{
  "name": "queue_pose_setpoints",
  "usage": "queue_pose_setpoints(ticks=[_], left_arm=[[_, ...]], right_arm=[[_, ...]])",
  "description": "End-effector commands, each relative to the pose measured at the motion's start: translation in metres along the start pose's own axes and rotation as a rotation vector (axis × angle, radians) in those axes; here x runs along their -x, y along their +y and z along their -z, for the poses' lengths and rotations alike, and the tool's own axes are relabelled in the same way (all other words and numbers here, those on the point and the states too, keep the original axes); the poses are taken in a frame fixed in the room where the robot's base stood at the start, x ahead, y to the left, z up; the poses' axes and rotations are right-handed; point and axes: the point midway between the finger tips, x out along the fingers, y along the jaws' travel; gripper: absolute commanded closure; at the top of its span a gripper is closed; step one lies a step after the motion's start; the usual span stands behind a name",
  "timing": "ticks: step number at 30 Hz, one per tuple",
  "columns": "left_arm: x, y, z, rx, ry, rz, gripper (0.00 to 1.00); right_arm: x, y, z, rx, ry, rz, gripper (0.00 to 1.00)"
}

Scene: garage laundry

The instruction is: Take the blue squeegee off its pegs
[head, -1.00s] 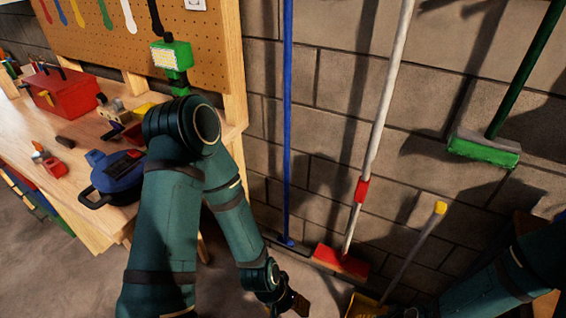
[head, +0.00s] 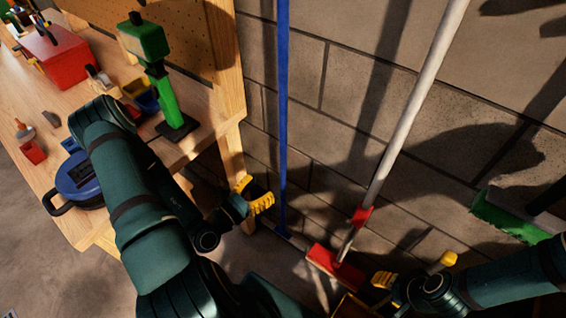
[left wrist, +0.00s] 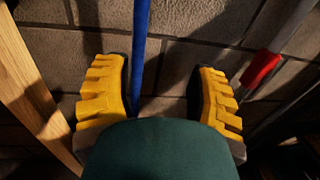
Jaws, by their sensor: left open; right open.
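The blue squeegee (head: 283,110) stands upright against the block wall, its long pole running out of the top of the head view. Its foot is low near the floor. The pegs are not in view. My left gripper (head: 254,195) is open just left of the lower pole in the head view. In the left wrist view the pole (left wrist: 141,45) shows between the two spread yellow fingers (left wrist: 165,100), closer to the left one; whether it is within their reach is unclear. My right gripper (head: 386,290) is open, low at the right, partly hidden, and away from the squeegee.
A red broom with a white pole (head: 415,95) leans right of the squeegee. A yellow-capped handle (head: 447,259) is beside my right gripper. A green-bristled broom (head: 505,217) is at the far right. The wooden workbench (head: 88,218) and its post stand close left of my left gripper.

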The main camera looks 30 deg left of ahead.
Motion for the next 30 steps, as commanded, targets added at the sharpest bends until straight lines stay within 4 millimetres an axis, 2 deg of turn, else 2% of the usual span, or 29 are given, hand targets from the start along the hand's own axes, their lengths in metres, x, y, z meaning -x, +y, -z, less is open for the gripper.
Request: queue_pose_setpoints(ticks=[1, 3, 6, 15, 25, 30], left_arm=[[0.004, 0.011, 0.0, -0.005, -0.002, -0.054, 0.43], [0.005, 0.021, 0.0, -0.01, -0.005, -0.099, 0.43], [-0.004, 0.026, 0.0, -0.014, -0.009, -0.117, 0.43], [-0.059, 0.031, 0.0, -0.014, -0.009, -0.112, 0.43], [-0.085, 0.032, -0.001, -0.013, -0.008, -0.112, 0.43], [-0.11, 0.03, 0.0, -0.012, -0.009, -0.112, 0.43]], right_arm=[[0.001, 0.0, 0.0, 0.0, -0.001, 0.0, 0.53], [0.001, 0.0, 0.0, 0.0, -0.001, 0.0, 0.53], [0.0, 0.0, -0.001, 0.0, -0.001, 0.0, 0.53], [-0.004, 0.002, -0.001, 0.001, -0.003, 0.0, 0.53], [-0.007, 0.003, -0.001, 0.001, -0.001, 0.0, 0.53], [-0.013, 0.005, 0.0, 0.001, 0.002, 0.0, 0.53]])
